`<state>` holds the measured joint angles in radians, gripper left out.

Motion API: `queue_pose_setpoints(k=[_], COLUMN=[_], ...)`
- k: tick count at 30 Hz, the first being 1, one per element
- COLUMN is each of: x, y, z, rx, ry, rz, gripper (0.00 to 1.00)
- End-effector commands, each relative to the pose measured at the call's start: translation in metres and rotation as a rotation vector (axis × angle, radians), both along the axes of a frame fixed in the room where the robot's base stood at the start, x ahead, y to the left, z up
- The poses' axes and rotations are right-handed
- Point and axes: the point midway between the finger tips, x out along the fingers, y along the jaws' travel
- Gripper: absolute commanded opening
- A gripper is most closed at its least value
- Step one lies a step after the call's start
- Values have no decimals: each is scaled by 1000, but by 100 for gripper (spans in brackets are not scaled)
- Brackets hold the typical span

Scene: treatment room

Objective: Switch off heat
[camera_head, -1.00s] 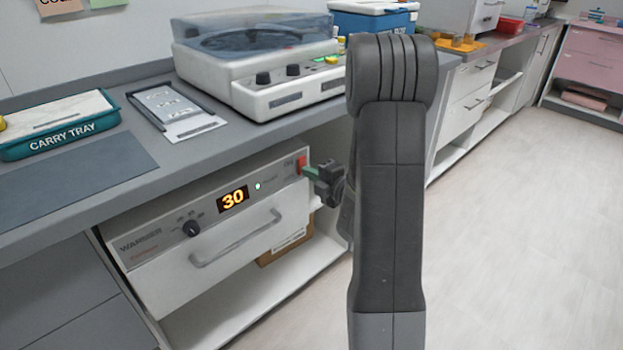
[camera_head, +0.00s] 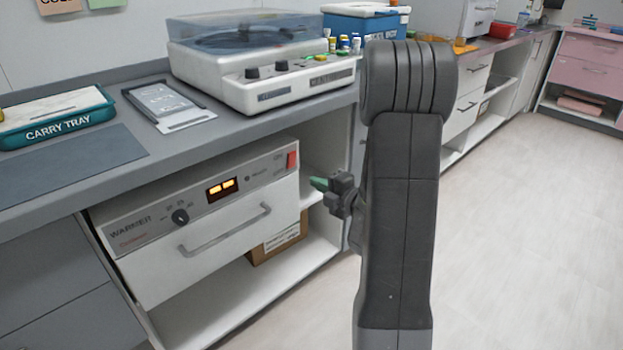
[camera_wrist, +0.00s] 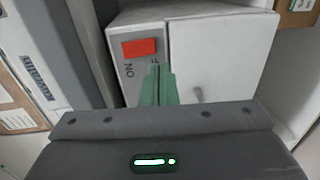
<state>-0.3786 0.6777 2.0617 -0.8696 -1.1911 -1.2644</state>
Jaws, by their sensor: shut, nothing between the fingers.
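The warmer (camera_head: 130,233) is a white unit under the counter with a grey front panel. Its red rocker switch (camera_head: 292,160) is at the panel's right end, and its display (camera_head: 222,187) shows two orange dashes. The small indicator light (camera_head: 247,179) beside it is dark. My gripper (camera_head: 318,184) has green fingertips, shut and empty, to the right of and a little below the switch, apart from the panel. In the wrist view, the fingertips (camera_wrist: 158,78) point towards the panel, just beside the red switch (camera_wrist: 140,48); part of the panel lettering is hidden behind them.
The warmer also has a dark knob (camera_head: 180,217) and a drawer handle (camera_head: 225,230). A cardboard box (camera_head: 277,240) is on the shelf below. The counter above holds a carry tray (camera_head: 55,130) and a lidded machine (camera_head: 250,75). The floor at right is clear.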

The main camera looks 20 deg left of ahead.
Motion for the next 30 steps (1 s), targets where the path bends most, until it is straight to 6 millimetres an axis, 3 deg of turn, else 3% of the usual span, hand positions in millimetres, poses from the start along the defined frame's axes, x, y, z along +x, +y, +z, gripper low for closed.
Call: queue_pose_setpoints(k=[6,12,30], x=[-14,-22,-23], y=[-35,-53,-55], z=[-5,-9,-9], rx=[0,0,1], ry=[3,1,0], rz=[-4,-2,1], gripper=[0,0,0])
